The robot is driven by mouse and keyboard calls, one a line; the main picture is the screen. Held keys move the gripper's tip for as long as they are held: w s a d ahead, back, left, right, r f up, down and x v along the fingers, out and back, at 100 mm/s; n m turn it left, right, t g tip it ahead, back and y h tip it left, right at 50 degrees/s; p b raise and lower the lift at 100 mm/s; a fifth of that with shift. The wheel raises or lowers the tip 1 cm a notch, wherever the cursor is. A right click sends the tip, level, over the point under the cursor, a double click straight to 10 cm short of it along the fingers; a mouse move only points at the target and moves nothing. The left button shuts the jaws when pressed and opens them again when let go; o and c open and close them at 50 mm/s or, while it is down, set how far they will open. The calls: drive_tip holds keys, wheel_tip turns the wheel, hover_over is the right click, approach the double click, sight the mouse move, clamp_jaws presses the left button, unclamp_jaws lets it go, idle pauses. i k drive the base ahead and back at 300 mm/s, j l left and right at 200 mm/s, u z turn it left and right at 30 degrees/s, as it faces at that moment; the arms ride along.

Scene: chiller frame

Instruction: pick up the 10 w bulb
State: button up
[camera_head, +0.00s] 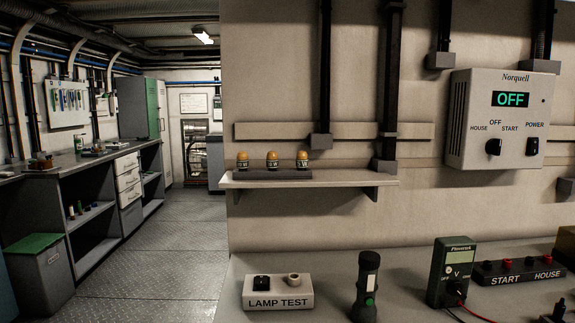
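Three small bulbs stand upright in a row in a dark holder (272,175) on the wall shelf (312,184). They are the left bulb (242,160), the middle bulb (272,160) and the right bulb (302,159). Each has an amber top and a dark band with pale lettering. A "W" shows on the bands, but the numbers are too small to read surely, so I cannot tell which is the 10 W bulb. My gripper is not in view.
Below the shelf, a bench (330,270) carries a lamp test box (278,291), a flashlight (368,287), a green meter (451,272) and a START/HOUSE terminal block (518,271). A wall control box (501,118) reads OFF. Open floor (170,245) lies to the left.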

sight(272, 157)
drive_tip(key=i+j+z, duration=0.1)
drive_tip(key=j, duration=0.35)
drive_tip(key=i+j+z, duration=0.15)
drive_tip(key=j, duration=0.3)
drive_tip(key=i+j+z, duration=0.1)
drive_tip(key=j, duration=0.35)
drive_tip(key=i+j+z, duration=0.1)
drive_tip(key=j, duration=0.4)
